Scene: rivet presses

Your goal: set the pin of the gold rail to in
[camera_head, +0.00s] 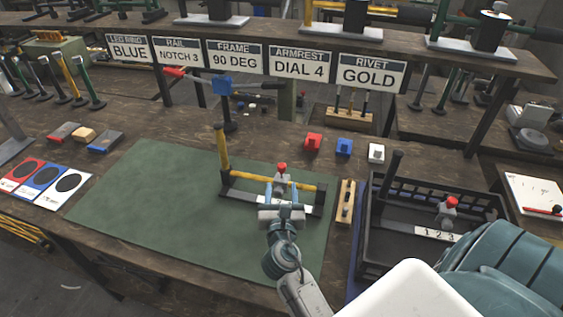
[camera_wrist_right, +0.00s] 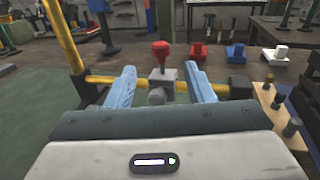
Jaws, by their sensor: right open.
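The gold rail (camera_head: 248,177) lies on the green mat (camera_head: 150,190), low between dark end pieces, with a gold upright post (camera_head: 222,150) at its left end. A grey block on the rail carries the red-topped pin (camera_head: 281,168), which stands upright. The pin (camera_wrist_right: 160,55) also shows in the right wrist view, above the grey block (camera_wrist_right: 160,80). How deep the pin sits is hard to tell. My right gripper (camera_head: 284,192) is open, its blue fingers on either side of the block, apart from it. My left gripper is not in view.
A wooden peg strip (camera_head: 346,203) stands just right of the rail. A black crate (camera_head: 375,250) with another red-topped part is further right. Red (camera_head: 313,142), blue (camera_head: 344,147) and white (camera_head: 376,153) blocks lie behind. The mat's left side is clear.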

